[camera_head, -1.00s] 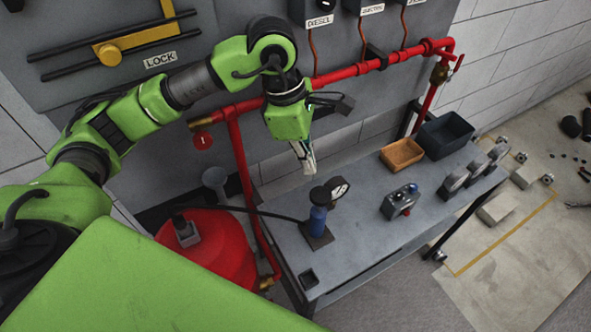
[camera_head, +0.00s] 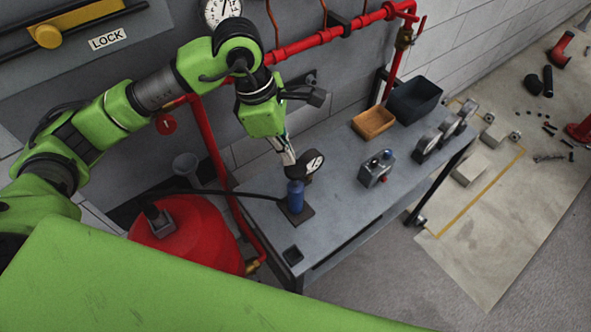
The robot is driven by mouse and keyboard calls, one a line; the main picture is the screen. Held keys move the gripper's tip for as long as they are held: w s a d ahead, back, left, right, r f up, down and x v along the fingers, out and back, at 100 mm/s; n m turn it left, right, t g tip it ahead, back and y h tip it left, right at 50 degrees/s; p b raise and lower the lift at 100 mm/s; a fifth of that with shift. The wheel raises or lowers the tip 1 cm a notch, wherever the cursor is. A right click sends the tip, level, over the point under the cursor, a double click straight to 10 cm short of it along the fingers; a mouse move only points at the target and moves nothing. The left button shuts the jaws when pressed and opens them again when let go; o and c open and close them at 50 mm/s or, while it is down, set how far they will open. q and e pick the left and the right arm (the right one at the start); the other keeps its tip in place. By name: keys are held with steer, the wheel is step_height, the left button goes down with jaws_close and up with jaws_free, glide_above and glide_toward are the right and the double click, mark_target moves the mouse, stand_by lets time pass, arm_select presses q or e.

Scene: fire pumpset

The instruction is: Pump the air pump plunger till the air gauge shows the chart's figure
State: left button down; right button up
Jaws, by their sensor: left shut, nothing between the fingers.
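The air pump is a blue cylinder (camera_head: 296,197) on a dark square base on the grey bench. A black hose runs from it to the left. Its dark plunger top (camera_head: 295,173) is right under my left gripper (camera_head: 290,162), which is shut and empty and points down. I cannot tell whether the fingertips touch the plunger top. The air gauge (camera_head: 313,162), a white round dial with a black rim, stands just behind the pump. Its reading is too small to make out. I cannot pick out the chart. My right gripper is not in view.
The grey bench (camera_head: 335,215) also holds a small grey control box (camera_head: 376,168), a brown tray (camera_head: 374,122), a black bin (camera_head: 414,98) and several round gauges (camera_head: 427,142). A red tank (camera_head: 190,235) stands left of the bench. Red pipes (camera_head: 330,40) run along the wall.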

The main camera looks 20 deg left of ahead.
mark_target(287, 168)
arm_select(q)
steer(key=shift+x, duration=0.85)
steer(key=shift+f, duration=0.15)
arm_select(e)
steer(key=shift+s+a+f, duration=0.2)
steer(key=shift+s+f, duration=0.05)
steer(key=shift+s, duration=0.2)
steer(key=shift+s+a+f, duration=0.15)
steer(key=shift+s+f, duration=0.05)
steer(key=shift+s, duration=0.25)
arm_select(q)
steer(key=shift+d+b, duration=0.1)
steer(key=shift+b, duration=0.2)
